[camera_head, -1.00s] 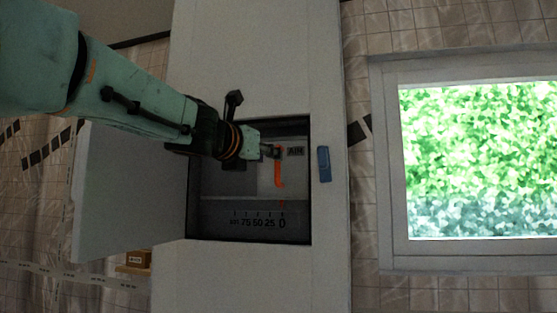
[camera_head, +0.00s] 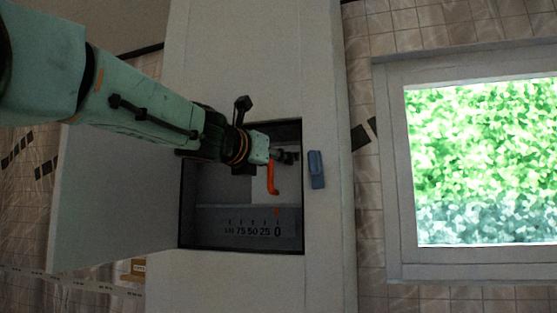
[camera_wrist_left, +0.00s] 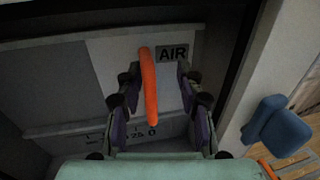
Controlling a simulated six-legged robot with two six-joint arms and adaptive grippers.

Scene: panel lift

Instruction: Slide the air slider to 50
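The air slider's orange handle (camera_head: 272,178) hangs in the open wall box, with a small orange mark just above the 0 of the printed scale (camera_head: 252,230). In the left wrist view the handle (camera_wrist_left: 149,88) stands between the two spread fingers of my left gripper (camera_wrist_left: 157,90), nearer the left finger. The AIR label (camera_wrist_left: 173,53) is beside the handle's top. In the head view my left gripper (camera_head: 286,157) is at the handle's upper end and hides the label. Contact with the handle cannot be told. My right gripper is not in view.
The box's door (camera_head: 115,200) stands open to the left. A blue latch (camera_head: 316,169) sits on the frame right of the opening. The box walls (camera_head: 300,190) lie close around my gripper. A bright window (camera_head: 480,165) is farther right.

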